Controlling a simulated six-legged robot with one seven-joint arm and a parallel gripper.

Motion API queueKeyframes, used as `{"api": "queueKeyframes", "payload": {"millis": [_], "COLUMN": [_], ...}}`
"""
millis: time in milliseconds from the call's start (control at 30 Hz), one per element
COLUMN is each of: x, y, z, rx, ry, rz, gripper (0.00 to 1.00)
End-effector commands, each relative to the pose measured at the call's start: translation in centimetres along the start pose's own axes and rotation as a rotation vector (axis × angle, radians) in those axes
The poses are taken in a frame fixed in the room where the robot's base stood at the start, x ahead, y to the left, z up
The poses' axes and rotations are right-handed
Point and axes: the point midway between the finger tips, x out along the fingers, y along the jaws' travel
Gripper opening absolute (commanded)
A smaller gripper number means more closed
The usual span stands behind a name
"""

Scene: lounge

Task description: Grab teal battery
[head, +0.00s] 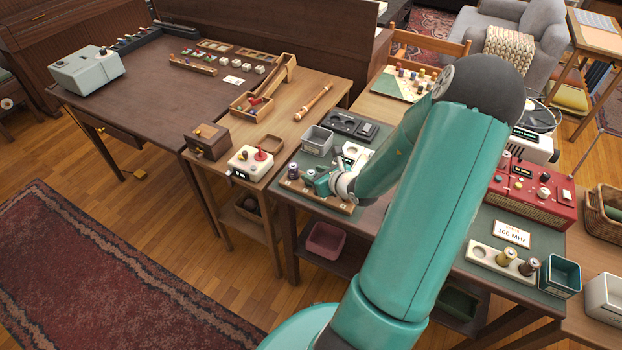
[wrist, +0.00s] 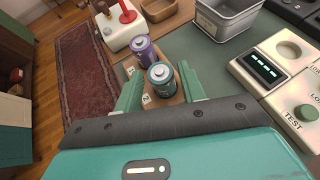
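The teal battery (wrist: 161,76) stands upright in a wooden rack, with a small number tile beside it. A purple battery (wrist: 142,51) stands just behind it in the same rack and also shows in the head view (head: 293,171). The rack (head: 338,204) lies along the front edge of the green-topped table. My gripper (wrist: 160,90) is low over the rack, its green fingers apart on either side of the teal battery. No firm grip shows. In the head view my gripper (head: 316,182) largely hides the teal battery.
A white tester (wrist: 285,75) with a lit display stands right of the rack, and a grey metal bin (wrist: 228,18) behind. A white joystick box (head: 250,160) stands on the neighbouring table. Two batteries in a cream holder (head: 485,256) stand farther right.

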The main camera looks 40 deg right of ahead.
Motion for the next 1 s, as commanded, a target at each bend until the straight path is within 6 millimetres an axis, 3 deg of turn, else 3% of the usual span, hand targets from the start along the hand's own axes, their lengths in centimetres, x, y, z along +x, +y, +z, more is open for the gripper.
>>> {"api": "queueKeyframes", "payload": {"millis": [33, 167, 533, 767, 1000], "x": [0.0, 0.0, -0.2, -1.1, -4.5], "y": [0.0, 0.0, 0.0, -0.1, 0.0], "z": [0.0, 0.0, 0.3, 2.0, 3.9], "rx": [0.0, 0.0, -0.001, -0.004, -0.004], "ry": [0.0, 0.0, -0.001, -0.001, 0.0], "rz": [0.0, 0.0, 0.0, -0.001, -0.005], "gripper": [0.3, 0.04, 0.03, 0.03, 0.03]}}
